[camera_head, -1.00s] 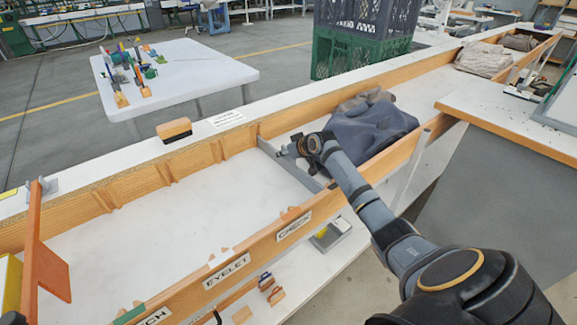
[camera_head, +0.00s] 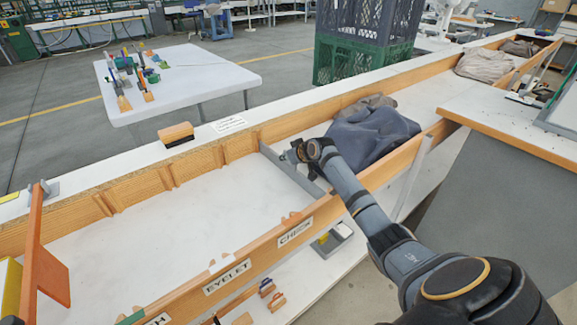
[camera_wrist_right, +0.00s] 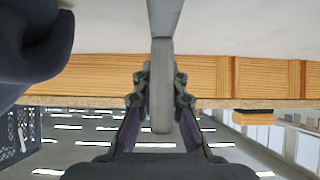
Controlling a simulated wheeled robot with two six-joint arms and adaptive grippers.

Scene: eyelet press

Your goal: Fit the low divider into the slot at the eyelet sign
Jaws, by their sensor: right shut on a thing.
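The low divider (camera_head: 292,170) is a grey bar across the trough, right of the "CHECK" sign. Its far end is by the back wall's rightmost rib; I cannot tell whether it is seated. In the right wrist view the divider (camera_wrist_right: 164,25) runs down between the fingers of the gripper (camera_wrist_right: 160,110). The "EYELET" sign (camera_head: 227,277) is on the near wall, left of the divider, with pale slot pieces (camera_head: 218,264) above it. My left gripper is not in view.
A dark cloth heap (camera_head: 368,130) lies just right of the divider. The trough floor (camera_head: 190,215) left of it is clear. An orange panel (camera_head: 42,262) stands at the far left. A wooden-topped block (camera_head: 176,133) sits on the back ledge.

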